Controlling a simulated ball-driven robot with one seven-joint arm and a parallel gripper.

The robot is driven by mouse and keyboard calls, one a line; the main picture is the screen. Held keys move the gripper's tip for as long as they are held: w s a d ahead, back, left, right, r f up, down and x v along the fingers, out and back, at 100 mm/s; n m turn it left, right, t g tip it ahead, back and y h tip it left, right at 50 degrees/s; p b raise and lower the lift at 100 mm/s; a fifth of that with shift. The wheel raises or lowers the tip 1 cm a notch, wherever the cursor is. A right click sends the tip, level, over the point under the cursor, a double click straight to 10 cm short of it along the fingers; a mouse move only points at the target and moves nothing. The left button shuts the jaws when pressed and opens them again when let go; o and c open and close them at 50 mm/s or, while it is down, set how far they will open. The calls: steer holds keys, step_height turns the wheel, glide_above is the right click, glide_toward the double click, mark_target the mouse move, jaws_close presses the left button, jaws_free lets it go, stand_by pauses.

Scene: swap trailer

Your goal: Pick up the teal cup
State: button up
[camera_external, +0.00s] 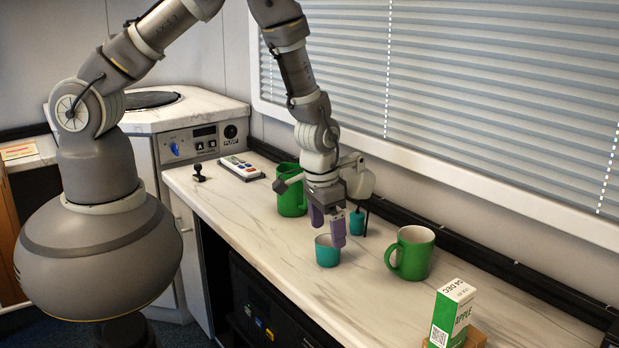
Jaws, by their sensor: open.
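A teal cup (327,252) stands upright on the white marbled counter (265,250). Nothing is held. A second, smaller teal item (356,222) stands just behind the gripper to the right, with a dark thin stick beside it; it is partly hidden.
A green and white carton (450,314) is at the front right. Window blinds back the counter.

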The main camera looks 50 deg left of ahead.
mark_target(329, 248)
steer(key=f+b, duration=0.1)
steer(key=f, duration=0.1)
steer(key=f+b, duration=0.1)
steer(key=f, duration=0.1)
steer(key=w+f+b, duration=0.1)
steer(key=f, duration=0.1)
steer(key=shift+w+a+f, duration=0.1)
steer(key=shift+a+f, duration=0.15)
steer(key=shift+f, duration=0.05)
steer(key=shift+r, duration=0.15)
steer(key=c, duration=1.2)
